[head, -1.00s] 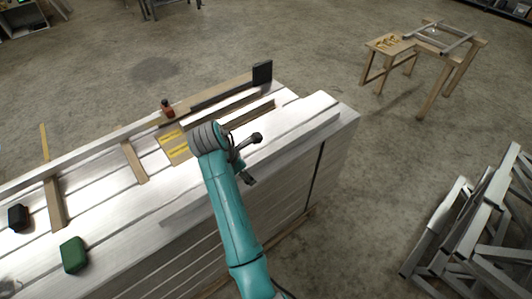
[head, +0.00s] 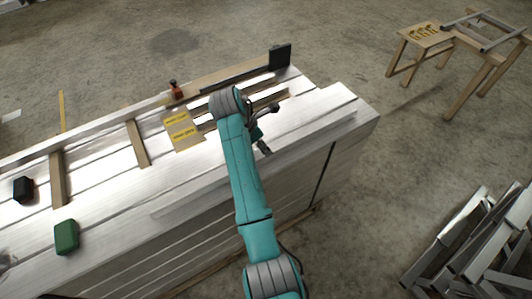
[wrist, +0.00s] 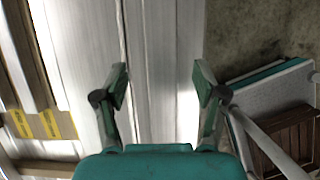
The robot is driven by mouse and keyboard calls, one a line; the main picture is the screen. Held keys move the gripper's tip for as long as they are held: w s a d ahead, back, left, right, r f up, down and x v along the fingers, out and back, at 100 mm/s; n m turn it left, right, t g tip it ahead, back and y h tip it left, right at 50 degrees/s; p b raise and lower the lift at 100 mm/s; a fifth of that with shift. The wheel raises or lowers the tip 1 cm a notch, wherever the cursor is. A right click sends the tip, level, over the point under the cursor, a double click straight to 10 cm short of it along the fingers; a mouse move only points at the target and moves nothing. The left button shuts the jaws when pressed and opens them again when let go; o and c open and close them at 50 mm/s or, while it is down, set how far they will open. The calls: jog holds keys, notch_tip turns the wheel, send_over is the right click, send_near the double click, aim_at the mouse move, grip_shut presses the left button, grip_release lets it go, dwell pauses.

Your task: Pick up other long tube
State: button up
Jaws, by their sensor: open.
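A long aluminium tube or bar (head: 210,190) lies along the front edge of the metal-topped bench (head: 100,195); I cannot tell if it is loose. A long pale strip (wrist: 160,40) runs lengthwise between my fingers in the wrist view, and it looks like this bar. My gripper (head: 267,129) is above the bench's right part. In the wrist view my gripper (wrist: 160,80) has its two fingers wide apart with nothing held. Another long light bar (head: 100,134) runs along the back of the bench.
A wooden board with yellow labels (head: 180,130), a black end block (head: 280,57), a green block (head: 66,237) and a black block (head: 23,190) are on the bench. A wooden stand (head: 420,36) and stacked metal frames (head: 470,250) stand at right, with bare floor between.

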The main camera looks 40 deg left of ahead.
jog(key=shift+x, duration=2.75)
jog(key=shift+s+f, duration=0.1)
jog(key=shift+s, duration=0.15)
grip_shut()
